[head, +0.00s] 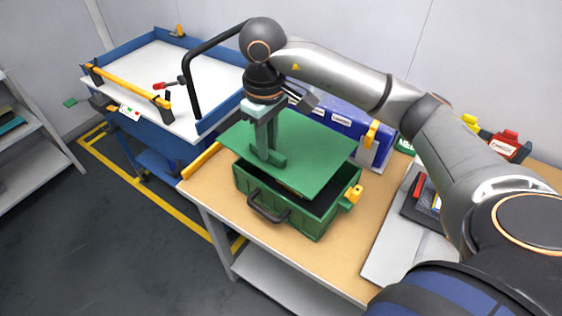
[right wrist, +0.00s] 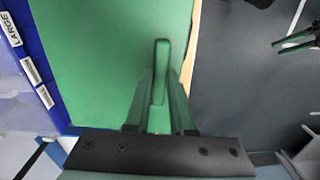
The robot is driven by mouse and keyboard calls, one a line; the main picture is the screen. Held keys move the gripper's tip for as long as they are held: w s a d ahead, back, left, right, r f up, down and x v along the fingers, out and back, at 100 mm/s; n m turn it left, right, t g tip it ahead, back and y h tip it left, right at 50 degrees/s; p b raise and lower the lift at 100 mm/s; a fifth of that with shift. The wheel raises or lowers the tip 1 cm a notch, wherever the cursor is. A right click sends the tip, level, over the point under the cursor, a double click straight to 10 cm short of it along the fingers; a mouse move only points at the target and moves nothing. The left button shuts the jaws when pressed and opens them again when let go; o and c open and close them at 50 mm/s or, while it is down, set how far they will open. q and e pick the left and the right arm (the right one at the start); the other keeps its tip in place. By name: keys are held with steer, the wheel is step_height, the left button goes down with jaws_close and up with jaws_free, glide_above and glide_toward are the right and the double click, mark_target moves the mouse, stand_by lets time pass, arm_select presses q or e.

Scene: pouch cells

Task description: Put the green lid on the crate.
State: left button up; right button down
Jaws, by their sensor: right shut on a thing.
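The green lid (head: 310,147) is held by my right gripper (head: 268,155), which is shut on the lid's upright handle. In the right wrist view the lid (right wrist: 95,60) fills the left and middle, with its handle (right wrist: 162,70) between the fingers (right wrist: 160,105). The dark green crate (head: 290,212) stands on the wooden table below the lid. The lid is over the crate but raised and shifted to the back left, so part of the dark opening shows at the front and right. The crate has a black front handle (head: 268,208) and a yellow latch (head: 354,194).
A blue cart (head: 160,90) with a white top stands to the left. Blue bins (head: 345,125) stand behind the crate. A grey board (head: 395,240) with small items lies at the table's right.

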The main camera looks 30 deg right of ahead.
mark_target(281, 156)
steer(key=f, duration=0.1)
steer(key=s+d+f, duration=0.1)
steer(key=d+f, duration=0.1)
steer(key=shift+s, duration=0.35)
step_height(281, 156, down, 2)
steer(key=shift+f+p, duration=0.1)
steer(key=shift+p, duration=0.5)
steer(key=shift+f, duration=0.4)
steer(key=shift+f, duration=0.1)
steer(key=shift+f+b, duration=0.55)
steer(key=shift+b, duration=0.35)
steer(key=c, duration=0.8)
jaws_free()
steer(key=shift+o, duration=0.2)
